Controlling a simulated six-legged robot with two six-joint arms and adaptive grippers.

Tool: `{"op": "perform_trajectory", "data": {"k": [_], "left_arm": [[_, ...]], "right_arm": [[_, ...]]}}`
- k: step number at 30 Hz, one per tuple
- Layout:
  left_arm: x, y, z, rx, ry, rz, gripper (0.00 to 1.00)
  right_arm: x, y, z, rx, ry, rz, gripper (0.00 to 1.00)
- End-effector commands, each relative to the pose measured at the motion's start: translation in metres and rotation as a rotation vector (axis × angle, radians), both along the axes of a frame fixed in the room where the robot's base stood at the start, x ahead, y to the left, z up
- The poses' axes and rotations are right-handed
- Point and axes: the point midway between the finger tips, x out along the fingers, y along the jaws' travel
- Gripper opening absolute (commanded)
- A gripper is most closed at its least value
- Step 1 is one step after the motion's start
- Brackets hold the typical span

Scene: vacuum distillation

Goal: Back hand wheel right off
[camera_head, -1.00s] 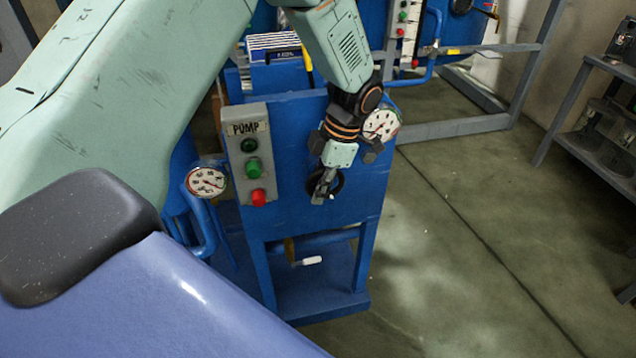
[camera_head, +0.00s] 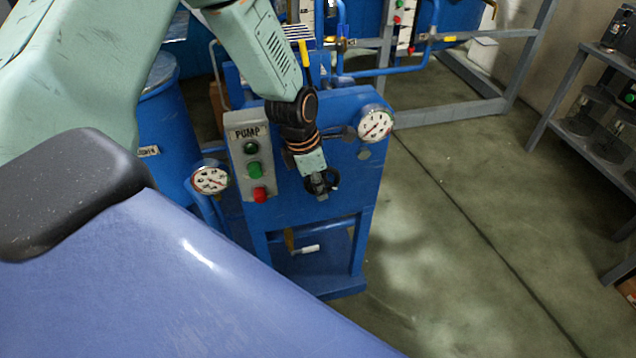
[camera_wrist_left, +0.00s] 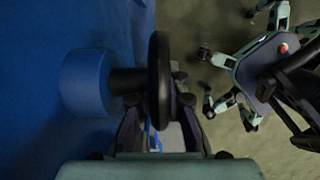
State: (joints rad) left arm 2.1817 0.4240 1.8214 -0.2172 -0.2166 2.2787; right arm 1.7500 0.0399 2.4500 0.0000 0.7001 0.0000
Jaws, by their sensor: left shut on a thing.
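The black hand wheel (camera_head: 333,179) is on the front of the blue pump cabinet (camera_head: 350,215), right of the PUMP box. In the left wrist view the wheel (camera_wrist_left: 159,85) shows edge-on, on a dark stem from a round blue fitting (camera_wrist_left: 86,83). My left gripper (camera_head: 321,187) reaches the wheel from the upper left. In the left wrist view its fingers (camera_wrist_left: 158,122) stand on both sides of the wheel's rim, shut on it. The gripper hides part of the wheel in the head view. My right gripper is not in view.
The grey PUMP box (camera_head: 249,155), with green and red buttons, is left of the wheel. One gauge (camera_head: 211,180) is at the cabinet's left, another (camera_head: 376,124) at its upper right. A shelf rack (camera_head: 590,130) stands far right. The floor (camera_head: 470,230) between is clear.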

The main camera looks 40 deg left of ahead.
Motion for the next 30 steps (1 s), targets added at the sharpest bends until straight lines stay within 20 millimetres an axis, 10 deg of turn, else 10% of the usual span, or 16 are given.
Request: {"op": "perform_trajectory", "data": {"k": [14,15,22,30], "left_arm": [[0.0019,0.0,0.0009,-0.005,-0.012,0.0,0.0],[0.0019,0.0,0.0009,-0.005,-0.012,0.0,0.16],[0.0011,-0.0001,0.0005,-0.005,-0.009,-0.001,0.36],[0.0007,0.0,0.0004,-0.006,-0.008,-0.001,0.36]], "right_arm": [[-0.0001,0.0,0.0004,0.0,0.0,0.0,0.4],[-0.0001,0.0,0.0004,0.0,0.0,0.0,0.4],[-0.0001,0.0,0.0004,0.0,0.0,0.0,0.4],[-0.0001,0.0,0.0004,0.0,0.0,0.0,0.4]]}}
